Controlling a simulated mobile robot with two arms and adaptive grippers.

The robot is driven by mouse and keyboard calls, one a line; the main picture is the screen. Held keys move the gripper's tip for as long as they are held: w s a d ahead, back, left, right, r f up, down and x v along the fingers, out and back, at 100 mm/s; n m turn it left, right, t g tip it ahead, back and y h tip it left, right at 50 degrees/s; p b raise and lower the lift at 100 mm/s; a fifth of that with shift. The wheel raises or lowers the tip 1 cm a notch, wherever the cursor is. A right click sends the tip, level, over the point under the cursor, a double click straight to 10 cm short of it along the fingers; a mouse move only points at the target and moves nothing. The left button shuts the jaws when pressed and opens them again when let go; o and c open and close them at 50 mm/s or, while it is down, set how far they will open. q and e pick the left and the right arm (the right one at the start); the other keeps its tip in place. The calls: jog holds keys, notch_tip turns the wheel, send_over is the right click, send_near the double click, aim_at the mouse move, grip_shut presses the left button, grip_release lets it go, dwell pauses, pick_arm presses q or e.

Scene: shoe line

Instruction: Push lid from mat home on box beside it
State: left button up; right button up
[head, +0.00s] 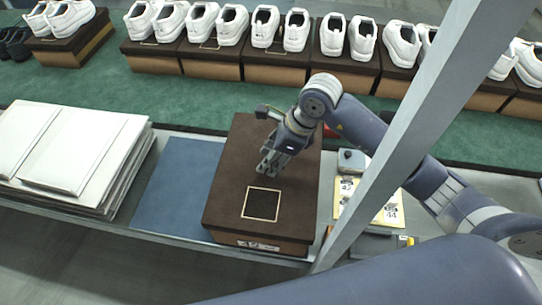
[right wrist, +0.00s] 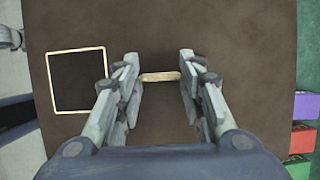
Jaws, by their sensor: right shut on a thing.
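The dark brown lid (head: 225,195) with a square cream outline lies over the top of the box (head: 290,247), whose tan front with a white label shows below its edge. I cannot tell whether it is fully down all round. The blue mat (head: 172,185) left of the box is bare. My right gripper (head: 268,172) is over the middle of the lid, fingers pointing down. My left gripper is not in view.
Stacked white sheets (head: 80,160) stand left of the mat. Yellow cards (head: 388,212) and a small grey device (head: 352,160) lie right of the box, near a grey post (head: 400,130). Behind, white shoes on boxes (head: 275,65) line the green belt (head: 185,105).

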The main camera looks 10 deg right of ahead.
jog(key=shift+f+b, duration=1.15)
jog(key=shift+f, duration=0.05)
jog(key=o, duration=1)
jog(key=v, duration=1.2)
jog(key=shift+d, duration=0.1)
